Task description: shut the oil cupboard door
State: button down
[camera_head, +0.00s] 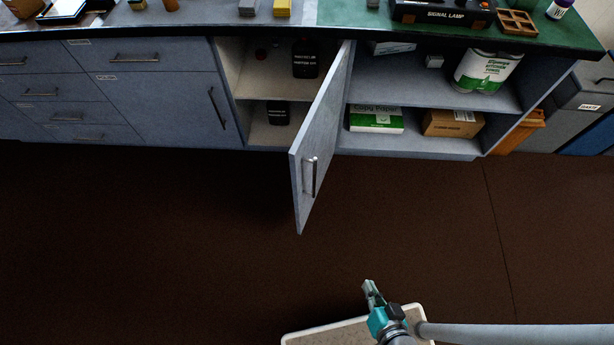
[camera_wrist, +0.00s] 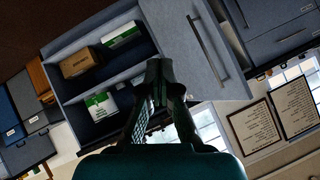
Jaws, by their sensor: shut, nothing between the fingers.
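The oil cupboard (camera_head: 262,83) stands open in the head view, with dark bottles (camera_head: 305,60) on its shelves. Its blue-grey door (camera_head: 328,120) is swung out from the hinge side at the right, into the room. The door's bar handle (camera_head: 311,177) is near its free edge. My gripper (camera_head: 370,288) is shut and empty, in front of the door and to its right, clearly apart from it. In the wrist view my closed fingers (camera_wrist: 162,72) appear against the cabinets; the door (camera_wrist: 180,38) and its handle (camera_wrist: 208,49) are behind them.
An open shelf unit (camera_head: 420,93) with boxes and kitchen towel is right of the door. Drawers (camera_head: 50,100) are to the left. The counter (camera_head: 345,22) holds a signal lamp box (camera_head: 443,14). The dark floor (camera_head: 150,240) before the cabinets is clear.

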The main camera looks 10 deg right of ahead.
jog(key=w+a+f+m+g+y, duration=0.1)
jog(key=w+a+f+m+y, duration=0.15)
jog(key=w+f, duration=0.45)
jog(key=n+y, duration=0.2)
jog(key=y, duration=1)
send_near(297, 177)
jog(key=x, duration=0.7)
jog(key=shift+a+r, duration=0.1)
jog(key=shift+r, duration=0.05)
